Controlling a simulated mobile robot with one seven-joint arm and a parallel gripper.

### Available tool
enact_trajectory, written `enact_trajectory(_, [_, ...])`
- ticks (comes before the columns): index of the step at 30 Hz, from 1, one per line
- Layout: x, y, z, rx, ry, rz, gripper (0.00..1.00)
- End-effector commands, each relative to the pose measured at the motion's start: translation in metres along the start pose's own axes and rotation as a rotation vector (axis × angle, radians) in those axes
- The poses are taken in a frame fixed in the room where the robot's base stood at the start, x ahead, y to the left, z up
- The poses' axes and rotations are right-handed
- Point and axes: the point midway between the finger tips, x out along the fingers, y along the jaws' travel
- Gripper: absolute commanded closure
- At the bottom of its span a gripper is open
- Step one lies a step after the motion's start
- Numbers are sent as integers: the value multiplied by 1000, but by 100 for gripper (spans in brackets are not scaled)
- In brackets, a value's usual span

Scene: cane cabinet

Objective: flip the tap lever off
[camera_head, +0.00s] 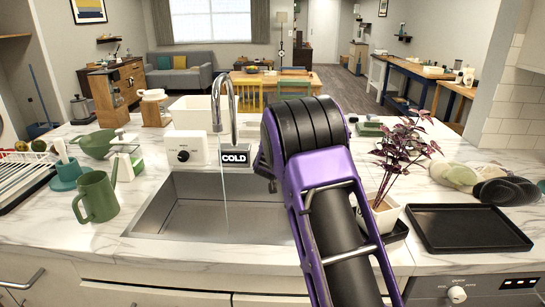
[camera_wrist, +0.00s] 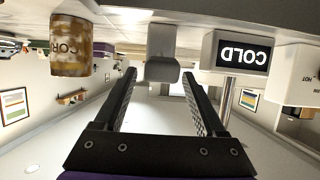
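The chrome tap (camera_head: 228,105) stands behind the sink (camera_head: 205,220), with a thin stream of water (camera_head: 223,185) running from its spout. A COLD sign (camera_head: 235,157) is at its base and shows upside down in the wrist view (camera_wrist: 242,52). In the wrist view my gripper (camera_wrist: 160,76) is open, its two black fingers apart. A grey block-shaped piece (camera_wrist: 162,45), possibly the tap lever, lies ahead between the fingertips. I cannot tell whether they touch it. In the head view my arm hides the gripper and this piece.
A white box with a knob (camera_head: 186,149) stands left of the tap. A potted purple plant (camera_head: 388,205) and a black tray (camera_head: 468,228) are right of my arm. A green mug (camera_head: 96,197) is left of the sink. A brown labelled container (camera_wrist: 71,47) shows in the wrist view.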

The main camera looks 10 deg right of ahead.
Motion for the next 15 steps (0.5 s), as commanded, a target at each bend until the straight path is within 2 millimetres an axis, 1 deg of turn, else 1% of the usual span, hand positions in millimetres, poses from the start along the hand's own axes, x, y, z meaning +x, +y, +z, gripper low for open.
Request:
enact_trajectory(5, [-1, 0, 1, 0, -3, 0, 28])
enact_trajectory(8, [-7, 0, 1, 0, -3, -1, 28])
enact_trajectory(11, [-20, -1, 1, -1, -3, -2, 28])
enact_trajectory(15, [-49, -1, 0, -1, -3, -3, 28])
